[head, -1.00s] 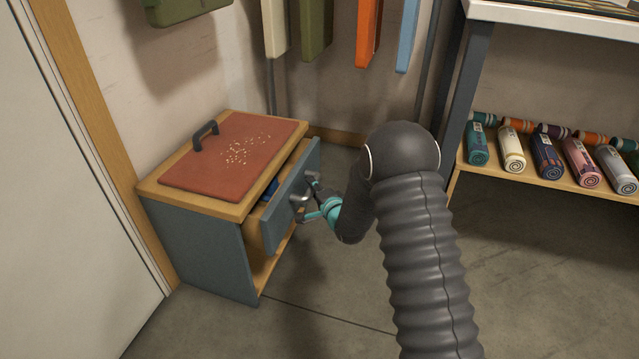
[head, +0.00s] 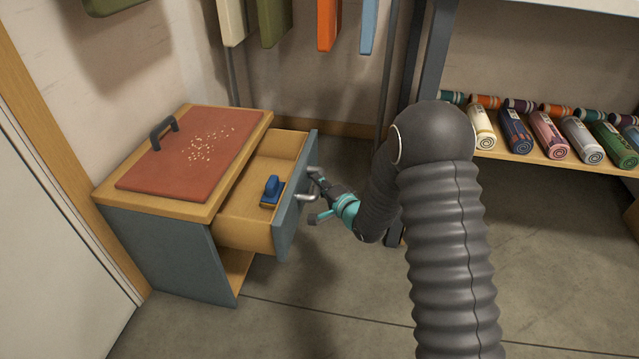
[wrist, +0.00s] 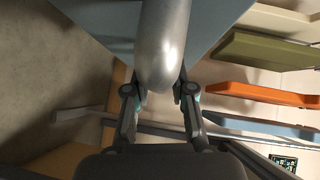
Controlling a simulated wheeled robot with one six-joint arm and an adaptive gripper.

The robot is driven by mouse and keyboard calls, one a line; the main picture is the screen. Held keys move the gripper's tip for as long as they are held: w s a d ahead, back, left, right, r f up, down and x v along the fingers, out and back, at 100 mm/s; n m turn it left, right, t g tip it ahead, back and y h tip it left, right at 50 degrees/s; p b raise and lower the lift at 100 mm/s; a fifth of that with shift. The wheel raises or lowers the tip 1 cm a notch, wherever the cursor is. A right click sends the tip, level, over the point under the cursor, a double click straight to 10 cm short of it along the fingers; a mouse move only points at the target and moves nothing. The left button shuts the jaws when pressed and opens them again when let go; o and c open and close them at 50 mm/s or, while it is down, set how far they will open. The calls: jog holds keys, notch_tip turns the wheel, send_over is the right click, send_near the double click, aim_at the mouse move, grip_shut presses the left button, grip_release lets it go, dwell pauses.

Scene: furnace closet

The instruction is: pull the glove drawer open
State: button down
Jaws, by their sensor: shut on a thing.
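The glove drawer (head: 262,206) stands well out of the small wooden cabinet (head: 170,245), with a blue-grey front (head: 290,225) and a bare wood inside. A blue brush-like object (head: 272,190) lies in it. My gripper (head: 317,204) is at the drawer front, shut on its silver handle (head: 307,194). In the wrist view the handle (wrist: 162,45) runs between my two fingers (wrist: 160,92), close to both. My arm comes in from the right of the drawer.
A red board (head: 185,155) with a dark handle and scattered crumbs lies on the cabinet top. A shelf (head: 555,155) with several rolls stands at the right. Coloured panels (head: 275,20) hang on the wall. Floor in front of the drawer is clear.

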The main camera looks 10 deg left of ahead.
jog(key=c, duration=1)
grip_release()
jog(key=shift+o, duration=0.2)
jog(key=shift+d, duration=0.1)
jog(key=v, duration=1.2)
